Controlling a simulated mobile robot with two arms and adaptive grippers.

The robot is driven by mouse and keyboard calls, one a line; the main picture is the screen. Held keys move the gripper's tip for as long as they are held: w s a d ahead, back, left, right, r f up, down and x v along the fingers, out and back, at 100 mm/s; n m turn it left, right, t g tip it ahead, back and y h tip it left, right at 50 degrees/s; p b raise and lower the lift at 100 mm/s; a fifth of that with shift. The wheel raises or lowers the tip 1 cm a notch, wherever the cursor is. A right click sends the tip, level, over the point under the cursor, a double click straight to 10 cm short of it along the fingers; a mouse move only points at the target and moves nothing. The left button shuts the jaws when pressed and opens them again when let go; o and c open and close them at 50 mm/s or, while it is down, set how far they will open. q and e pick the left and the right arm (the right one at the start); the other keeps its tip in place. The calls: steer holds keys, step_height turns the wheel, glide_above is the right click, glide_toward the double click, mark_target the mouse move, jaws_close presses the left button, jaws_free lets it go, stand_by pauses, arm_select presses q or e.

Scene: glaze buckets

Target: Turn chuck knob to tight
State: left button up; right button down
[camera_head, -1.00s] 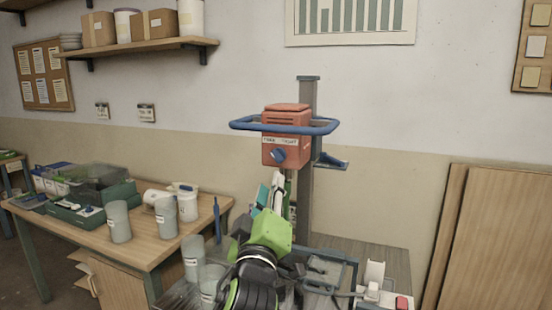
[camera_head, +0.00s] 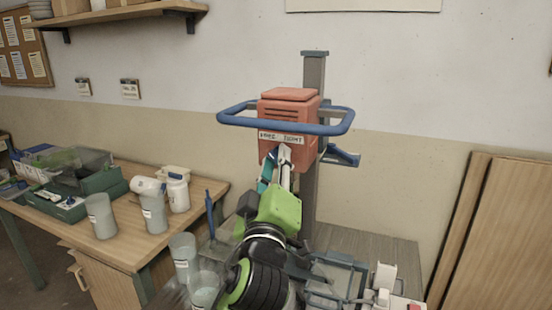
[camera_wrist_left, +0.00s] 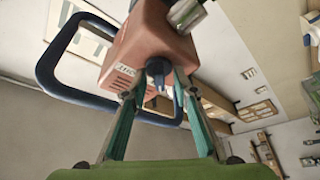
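The orange mixer head (camera_head: 287,108) is mounted on a grey column, with a blue handle loop (camera_head: 240,117) around it. A label strip (camera_head: 281,138) crosses its front. My left gripper (camera_head: 284,152) reaches up to the front just below the label and hides the knob in the head view. In the left wrist view, the dark blue chuck knob (camera_wrist_left: 158,72) sits between the fingertips of my left gripper (camera_wrist_left: 160,84). The teal-lined fingers are apart, one on each side of it; I cannot tell if they touch it. My right gripper is not in view.
A wooden table (camera_head: 125,248) at left bears grey cups (camera_head: 101,216), a white bottle (camera_head: 178,193) and a green crate (camera_head: 100,187). More cups (camera_head: 184,258) stand beside my left arm. Wooden boards (camera_head: 495,230) lean on the wall at right.

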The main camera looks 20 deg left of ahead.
arm_select(q)
steer(key=shift+s, duration=0.1)
steer(key=shift+c, duration=1)
jaws_close()
